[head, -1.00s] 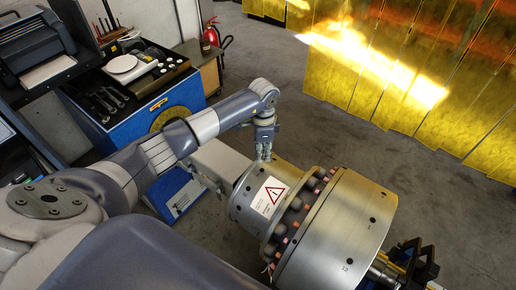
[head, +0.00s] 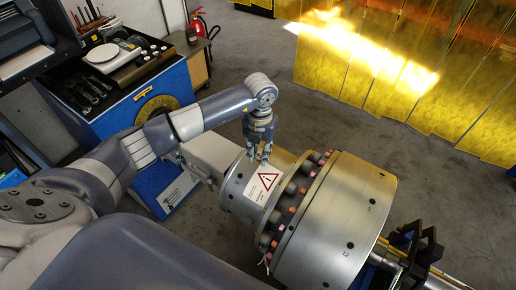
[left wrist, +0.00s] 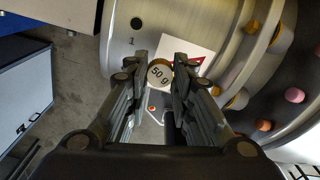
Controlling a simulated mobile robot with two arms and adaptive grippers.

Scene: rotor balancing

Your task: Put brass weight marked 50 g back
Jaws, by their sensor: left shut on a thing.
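The brass weight marked 50 g (left wrist: 160,73) shows between my fingers in the left wrist view, its marked round face towards the camera. My left gripper (head: 259,157) is shut on it, above the narrower drum of the steel rotor (head: 336,225), close to the white warning label (head: 262,184). The weight is too small to make out in the head view. In the left wrist view the rotor's drum (left wrist: 122,45) lies behind the weight; I cannot tell whether they touch. My right gripper is not in view.
A blue cart (head: 168,98) at the upper left carries a scale (head: 113,53), several small weights (head: 158,47) and wrenches (head: 82,92). Coloured plugs ring the rotor's groove. A black bracket (head: 412,245) stands at the lower right. Yellow curtains (head: 420,60) hang behind; the floor between is clear.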

